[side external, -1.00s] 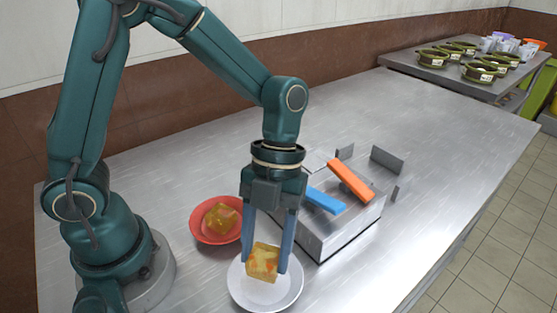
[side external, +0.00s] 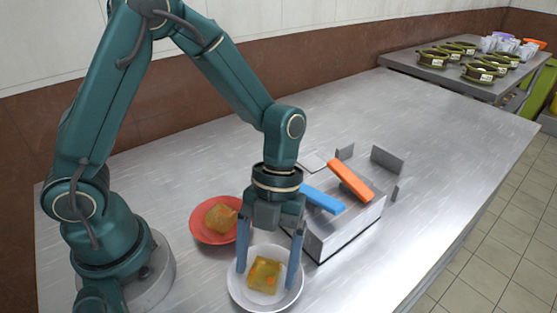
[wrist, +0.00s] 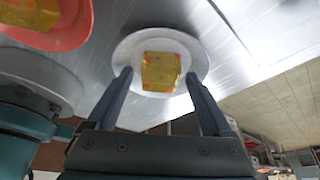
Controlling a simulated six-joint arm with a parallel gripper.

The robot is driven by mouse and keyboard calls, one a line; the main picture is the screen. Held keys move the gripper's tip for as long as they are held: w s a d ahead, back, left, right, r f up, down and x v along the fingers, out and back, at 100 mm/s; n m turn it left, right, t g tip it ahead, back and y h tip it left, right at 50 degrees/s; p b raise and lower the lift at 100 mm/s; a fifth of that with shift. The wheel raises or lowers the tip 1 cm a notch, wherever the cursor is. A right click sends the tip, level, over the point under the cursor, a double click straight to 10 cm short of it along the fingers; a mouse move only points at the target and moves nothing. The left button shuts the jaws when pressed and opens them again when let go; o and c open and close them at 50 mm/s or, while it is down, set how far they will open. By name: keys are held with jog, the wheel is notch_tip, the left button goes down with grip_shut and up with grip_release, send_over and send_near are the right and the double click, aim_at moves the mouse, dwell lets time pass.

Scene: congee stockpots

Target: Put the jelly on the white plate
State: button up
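A yellow-orange jelly cube (side external: 264,274) rests on the white plate (side external: 236,290) at the front of the table. In the wrist view the same jelly (wrist: 161,72) sits on the white plate (wrist: 128,58), between the fingers and beyond their tips. My gripper (side external: 268,268) is open around the jelly, with one finger on each side and visible gaps. It also shows in the wrist view (wrist: 158,76) with its fingers spread. A second, similar jelly (side external: 220,218) lies in the red dish (side external: 198,231) behind and left of the white plate.
A metal box (side external: 348,232) with a blue bar (side external: 320,199) and an orange bar (side external: 351,180) on top stands just right of my gripper. Several dark pots (side external: 480,71) stand on a far table. The right and back of the table are clear.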

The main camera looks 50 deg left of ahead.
jog(key=shift+r, duration=0.1)
jog(key=v, duration=1.1)
jog(key=s+a+r+n+t+y, duration=0.1)
jog(key=s+a+n+t, duration=0.2)
jog(key=n, duration=1.1)
jog(key=s+a+r+n+t+y, duration=0.1)
jog(key=a+n+t, duration=0.3)
jog(key=n, duration=1.1)
jog(key=shift+s+r+t+y, duration=0.3)
jog(key=shift+s+r+t, duration=0.55)
jog(key=shift+t, duration=0.35)
